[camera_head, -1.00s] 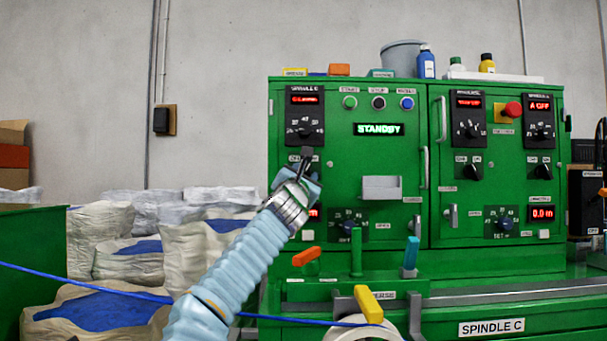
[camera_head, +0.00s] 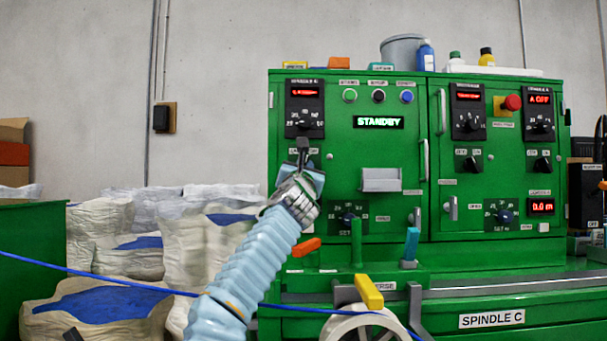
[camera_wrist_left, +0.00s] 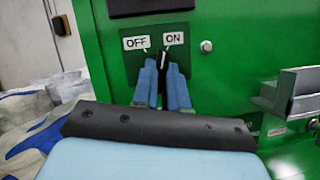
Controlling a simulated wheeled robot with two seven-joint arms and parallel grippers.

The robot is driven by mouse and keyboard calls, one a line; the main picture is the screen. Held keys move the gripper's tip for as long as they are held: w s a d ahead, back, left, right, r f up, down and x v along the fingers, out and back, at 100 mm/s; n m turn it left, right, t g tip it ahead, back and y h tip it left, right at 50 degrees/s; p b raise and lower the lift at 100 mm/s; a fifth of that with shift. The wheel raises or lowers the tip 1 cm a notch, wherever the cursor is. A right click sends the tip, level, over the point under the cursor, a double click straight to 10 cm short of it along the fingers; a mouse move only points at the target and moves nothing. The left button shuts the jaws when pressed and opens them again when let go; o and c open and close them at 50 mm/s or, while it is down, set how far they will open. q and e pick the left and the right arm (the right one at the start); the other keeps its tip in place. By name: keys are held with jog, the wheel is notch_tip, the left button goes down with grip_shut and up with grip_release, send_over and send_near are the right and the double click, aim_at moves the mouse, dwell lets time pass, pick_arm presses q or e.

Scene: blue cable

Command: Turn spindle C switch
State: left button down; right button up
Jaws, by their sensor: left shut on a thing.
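The spindle C switch (camera_wrist_left: 163,58) is a small black knob with a white line on a dark green plate marked OFF and ON. In the left wrist view its line points up, leaning towards the ON label (camera_wrist_left: 174,39). My left gripper (camera_wrist_left: 162,80) has its two blue fingers closed on the knob from both sides. In the head view the left gripper (camera_head: 303,160) is at the panel's left column, below the black dial unit (camera_head: 304,108), and covers most of the switch. My right gripper is not in view.
The green cabinet (camera_head: 380,215) shows a lit STANDBY display (camera_head: 378,122), dials and buttons. A grey tray (camera_wrist_left: 290,90) juts out right of the switch. Orange (camera_head: 306,247), yellow (camera_head: 368,291) and blue (camera_head: 411,244) levers stand below. A blue cable (camera_head: 120,278) crosses low in front.

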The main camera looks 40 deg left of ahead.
pick_arm(q)
jog(key=shift+w+d+n+g+y+p, duration=0.15)
jog(key=shift+n+g+y, duration=0.7)
jog(key=shift+n, duration=1.4)
jog(key=shift+d+n+g+y+p, duration=0.15)
jog(key=shift+n+g+y, duration=0.75)
jog(key=shift+n, duration=1.3)
jog(key=shift+w+n+g+y+p, duration=0.15)
jog(key=shift+n+g+y, duration=0.7)
jog(key=shift+n, duration=1.4)
jog(key=shift+s, duration=0.1)
jog(key=c, duration=1.2)
grip_release()
jog(key=shift+o, duration=0.2)
